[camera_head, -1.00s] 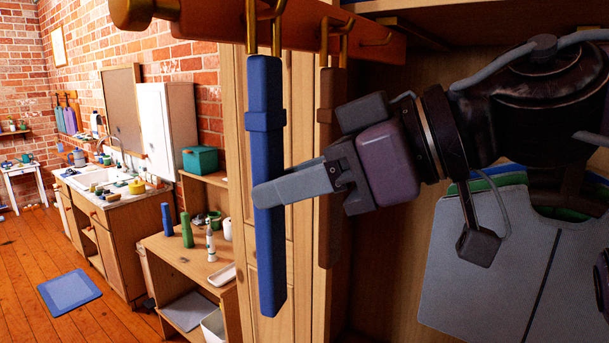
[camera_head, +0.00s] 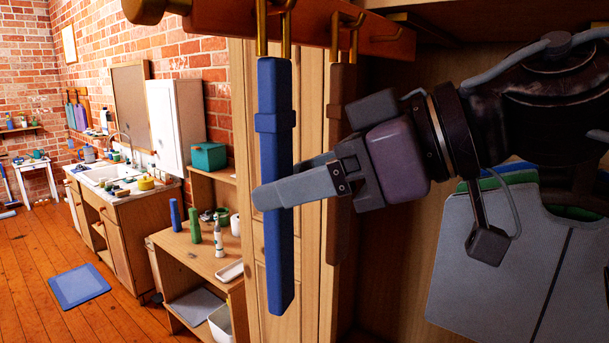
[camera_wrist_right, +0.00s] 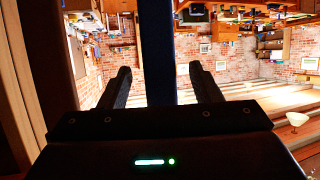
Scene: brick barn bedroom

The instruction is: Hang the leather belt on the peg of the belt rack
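A blue belt (camera_head: 275,240) hangs straight down from brass prongs (camera_head: 262,30) of the wooden belt rack (camera_head: 215,20). Its top end meets the prongs; I cannot tell exactly how it sits on them. My right gripper (camera_head: 265,196) reaches in from the right at the belt's middle, with one finger across its front. In the right wrist view the blue belt (camera_wrist_right: 158,50) stands between the two fingers (camera_wrist_right: 160,85), with a gap on each side, so the gripper is open around it. My left gripper is out of view.
A brown belt (camera_head: 341,180) hangs on the rack just right of the blue one, behind my right gripper. Grey garments (camera_head: 500,270) hang at right inside the wardrobe. A low shelf unit (camera_head: 195,258) with bottles stands at left. The wooden floor farther left is mostly open.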

